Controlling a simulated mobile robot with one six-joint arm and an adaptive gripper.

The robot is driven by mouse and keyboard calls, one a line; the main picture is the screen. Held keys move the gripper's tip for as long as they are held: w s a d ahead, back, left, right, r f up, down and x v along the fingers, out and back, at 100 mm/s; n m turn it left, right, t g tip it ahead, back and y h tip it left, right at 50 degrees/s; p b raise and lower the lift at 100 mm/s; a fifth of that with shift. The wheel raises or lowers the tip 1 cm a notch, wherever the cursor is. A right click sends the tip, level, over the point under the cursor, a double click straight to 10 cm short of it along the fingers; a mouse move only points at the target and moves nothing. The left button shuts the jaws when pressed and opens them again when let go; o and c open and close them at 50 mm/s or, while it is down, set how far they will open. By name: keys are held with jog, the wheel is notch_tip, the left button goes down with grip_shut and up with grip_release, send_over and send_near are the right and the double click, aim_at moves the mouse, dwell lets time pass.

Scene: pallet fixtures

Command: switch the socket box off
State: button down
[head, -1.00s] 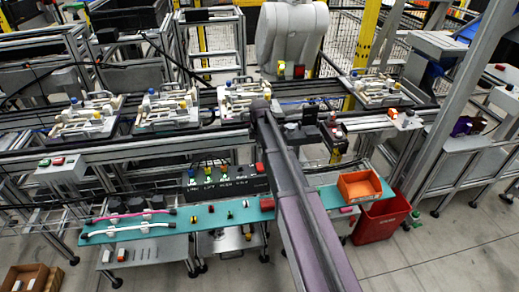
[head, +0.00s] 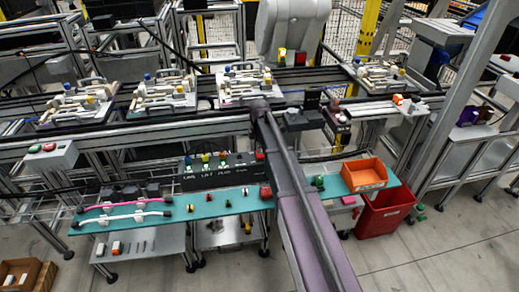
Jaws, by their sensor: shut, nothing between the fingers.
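No object is clearly marked as the socket box. A long black box (head: 222,173) with coloured knobs and white labels stands behind the teal shelf, and a red button (head: 260,156) sits at its right end. A smaller dark box (head: 336,116) with a light top part stands right of my arm on the rail. I cannot tell which of them is the socket box or what state its switch is in. My arm crosses the middle of the head view from the bottom. I cannot make out my gripper; it seems hidden behind the arm links.
The teal shelf (head: 225,203) carries pink and white cables (head: 125,210), small coloured parts and an orange bin (head: 364,175). A red crate (head: 385,212) stands below right. A grey box with green and red buttons (head: 49,156) is at left. Floor is free at lower right.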

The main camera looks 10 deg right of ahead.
jog(key=shift+f+b, duration=0.55)
jog(key=shift+f, duration=0.2)
jog(key=shift+f, duration=0.1)
jog(key=shift+s+f, duration=0.15)
jog(key=shift+t, duration=0.3)
jog(key=shift+w, duration=0.3)
jog(key=shift+w+r, duration=0.3)
jog(key=shift+w, duration=0.25)
jog(key=shift+r, duration=0.1)
